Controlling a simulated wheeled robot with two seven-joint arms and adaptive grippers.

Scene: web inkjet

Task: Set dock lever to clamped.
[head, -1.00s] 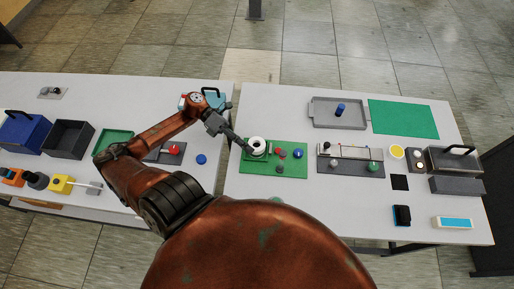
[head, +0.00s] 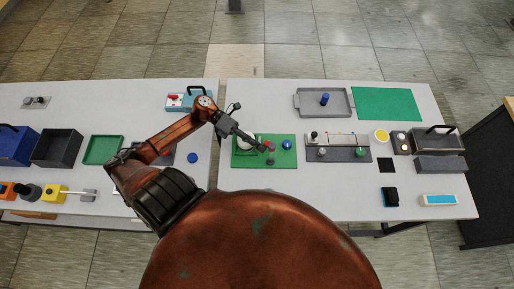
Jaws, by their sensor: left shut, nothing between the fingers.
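A green board (head: 288,160) lies near the left edge of the right table. It carries a white round part (head: 243,142), a small red knob (head: 270,147), a blue round knob (head: 287,145) and a dark knob (head: 270,161). Which of these is the dock lever, I cannot tell. My left gripper (head: 262,147) is shut and empty. It reaches over the white part, its tips close to the red knob; contact is unclear. The gripper partly hides the white part. My right gripper is not in view.
A grey panel (head: 339,155) with a green knob (head: 360,152) stands right of the board. A grey tray (head: 340,110) and a green mat (head: 390,104) lie behind. A gap separates the two tables. A blue disc (head: 192,158) lies on the left table.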

